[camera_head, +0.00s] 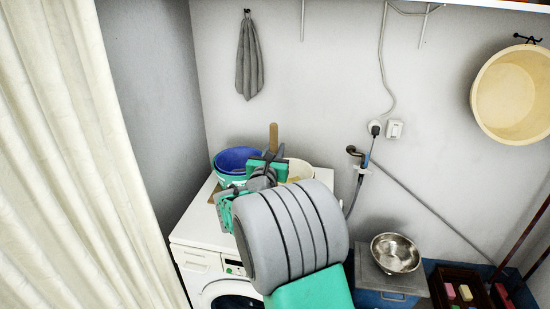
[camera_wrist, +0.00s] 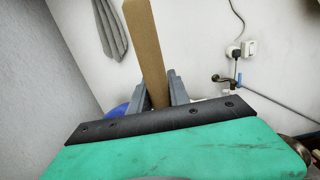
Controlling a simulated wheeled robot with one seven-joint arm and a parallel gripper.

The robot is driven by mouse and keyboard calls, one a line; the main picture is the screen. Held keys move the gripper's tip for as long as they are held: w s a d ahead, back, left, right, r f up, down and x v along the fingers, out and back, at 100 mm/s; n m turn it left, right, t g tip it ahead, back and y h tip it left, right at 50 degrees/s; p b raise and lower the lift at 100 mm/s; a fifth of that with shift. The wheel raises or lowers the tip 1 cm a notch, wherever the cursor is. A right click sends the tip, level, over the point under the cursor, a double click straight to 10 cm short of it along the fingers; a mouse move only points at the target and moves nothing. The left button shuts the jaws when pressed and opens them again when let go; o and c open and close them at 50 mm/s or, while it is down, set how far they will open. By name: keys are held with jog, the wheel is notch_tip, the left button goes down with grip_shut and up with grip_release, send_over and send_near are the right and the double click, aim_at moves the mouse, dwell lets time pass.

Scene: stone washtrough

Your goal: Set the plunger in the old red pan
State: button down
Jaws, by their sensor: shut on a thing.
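The plunger's wooden handle (camera_head: 273,137) stands up from between my gripper's fingers above the washing machine. In the wrist view the handle (camera_wrist: 144,45) rises between the two grey fingers of my gripper (camera_wrist: 157,92), which is shut on it and tilts slightly. The gripper also shows in the head view (camera_head: 268,170). The plunger's cup cannot be made out behind my gripper and arm. I see no pan that I can identify as the old red pan in either view.
A white washing machine (camera_head: 197,257) carries a blue bowl (camera_head: 236,158) and a cream bowl (camera_head: 300,169) close to my gripper. A steel bowl (camera_head: 396,252) sits on a grey lid to the right. A dark red crate (camera_head: 442,293) holds soaps. A cream curtain (camera_head: 75,150) hangs left.

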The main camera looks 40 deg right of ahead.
jog(key=shift+f, duration=1.4)
jog(key=shift+f, duration=0.2)
jog(key=c, duration=1.2)
grip_release()
jog(key=shift+c, duration=0.2)
